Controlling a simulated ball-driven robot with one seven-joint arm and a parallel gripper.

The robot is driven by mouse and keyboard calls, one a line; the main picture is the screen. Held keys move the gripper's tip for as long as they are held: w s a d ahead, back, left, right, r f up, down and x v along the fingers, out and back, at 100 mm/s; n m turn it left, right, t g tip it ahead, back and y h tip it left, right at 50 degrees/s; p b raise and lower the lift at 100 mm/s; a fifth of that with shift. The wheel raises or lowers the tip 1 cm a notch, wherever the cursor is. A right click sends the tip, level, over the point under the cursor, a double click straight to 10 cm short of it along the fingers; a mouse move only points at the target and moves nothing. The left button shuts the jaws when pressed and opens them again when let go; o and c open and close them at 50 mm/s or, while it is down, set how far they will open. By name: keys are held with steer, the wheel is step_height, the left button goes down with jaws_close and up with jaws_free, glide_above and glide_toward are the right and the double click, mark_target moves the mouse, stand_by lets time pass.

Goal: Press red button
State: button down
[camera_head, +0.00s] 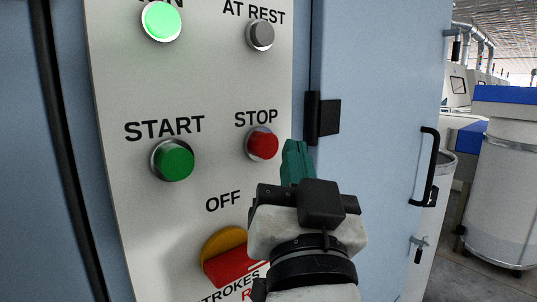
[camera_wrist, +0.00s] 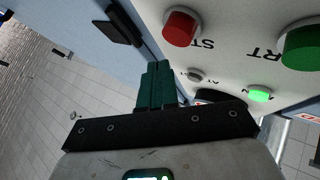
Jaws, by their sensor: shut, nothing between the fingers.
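The red STOP button (camera_head: 263,143) sits in a metal ring on the pale control panel (camera_head: 215,90), under the word STOP. It also shows in the wrist view (camera_wrist: 181,27), near the top middle, standing out from the panel. My gripper (camera_head: 293,150) has its green fingers shut with nothing between them. In the head view the fingertips are just right of the red button and slightly lower. In the wrist view the gripper (camera_wrist: 158,68) points up beside the button, with a visible gap between them.
A green START button (camera_head: 173,160) is left of the red one. A lit green lamp (camera_head: 161,21) and a grey AT REST lamp (camera_head: 261,35) are above. A red and yellow rotary switch (camera_head: 228,258) is below, partly behind my arm. A black hinge (camera_head: 322,117) is right of the panel.

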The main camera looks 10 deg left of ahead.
mark_target(275, 137)
steer(key=shift+w+a, duration=0.45)
steer(key=shift+a, duration=0.1)
steer(key=shift+w+b, duration=0.1)
steer(key=shift+b, duration=0.25)
stand_by(1.4)
steer(key=shift+w+a, duration=0.15)
steer(key=shift+a, duration=0.15)
steer(key=shift+w+a+b, duration=0.35)
steer(key=shift+a+b, duration=0.1)
steer(key=shift+b, duration=0.1)
stand_by(0.9)
steer(key=shift+d, duration=0.1)
steer(key=shift+s+d, duration=0.6)
steer(key=shift+d, duration=0.05)
stand_by(0.3)
steer(key=s+d+p, duration=0.1)
steer(key=d, duration=0.1)
steer(key=s+d+p, duration=0.1)
steer(key=s+d, duration=0.1)
stand_by(0.4)
